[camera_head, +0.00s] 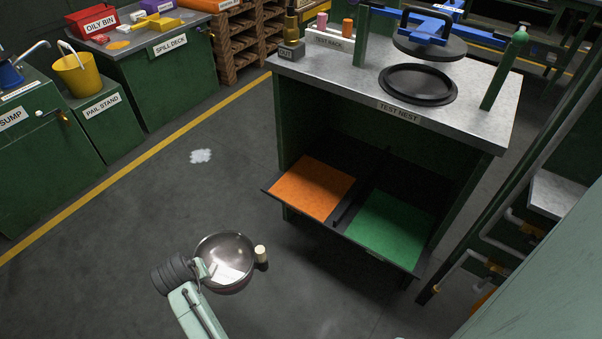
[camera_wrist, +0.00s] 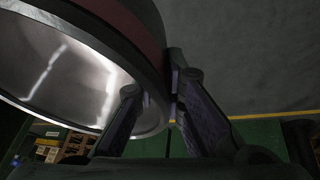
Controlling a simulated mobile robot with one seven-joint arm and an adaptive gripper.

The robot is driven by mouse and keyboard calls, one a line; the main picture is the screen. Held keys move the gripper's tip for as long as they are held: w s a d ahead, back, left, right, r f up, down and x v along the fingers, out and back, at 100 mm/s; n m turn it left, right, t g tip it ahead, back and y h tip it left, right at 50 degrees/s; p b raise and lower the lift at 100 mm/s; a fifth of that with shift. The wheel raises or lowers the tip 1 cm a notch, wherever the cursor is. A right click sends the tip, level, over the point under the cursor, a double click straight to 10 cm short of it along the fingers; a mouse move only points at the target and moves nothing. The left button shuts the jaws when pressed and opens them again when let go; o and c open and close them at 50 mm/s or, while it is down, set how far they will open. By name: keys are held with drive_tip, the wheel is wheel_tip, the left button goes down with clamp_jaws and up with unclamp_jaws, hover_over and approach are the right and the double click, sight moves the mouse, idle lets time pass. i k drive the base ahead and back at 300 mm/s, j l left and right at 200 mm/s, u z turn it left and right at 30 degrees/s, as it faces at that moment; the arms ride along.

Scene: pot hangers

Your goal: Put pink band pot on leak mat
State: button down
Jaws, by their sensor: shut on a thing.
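A round steel pot (camera_head: 226,258) is held over the floor, its open top facing up towards the head camera. A short cream stub (camera_head: 261,254) shows at its right side. In the wrist view the pot (camera_wrist: 70,65) fills the upper left, with a dark pinkish band (camera_wrist: 130,22) around its outside. My gripper (camera_head: 207,270) is shut on the pot's wall at the rim; its fingers also show in the wrist view (camera_wrist: 155,88). An orange mat (camera_head: 312,188) and a green mat (camera_head: 390,228) lie on the bench's low shelf. I cannot read which is the leak mat.
The test nest bench (camera_head: 400,112) carries a black ring (camera_head: 418,84), a raised lid (camera_head: 430,46) and green posts. A pail stand (camera_head: 104,122) and spill deck (camera_head: 150,60) stand left. Floor between is open, with a white splash (camera_head: 201,156). A pipe rack (camera_head: 500,250) stands right.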

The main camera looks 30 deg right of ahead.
sight(317, 183)
drive_tip(key=i+j+z, duration=0.1)
drive_tip(key=i+z, duration=0.15)
drive_tip(key=i, duration=0.5)
drive_tip(key=i+j+z, duration=0.1)
drive_tip(key=z, duration=0.8)
drive_tip(key=i+j, duration=0.3)
drive_tip(key=j, duration=0.1)
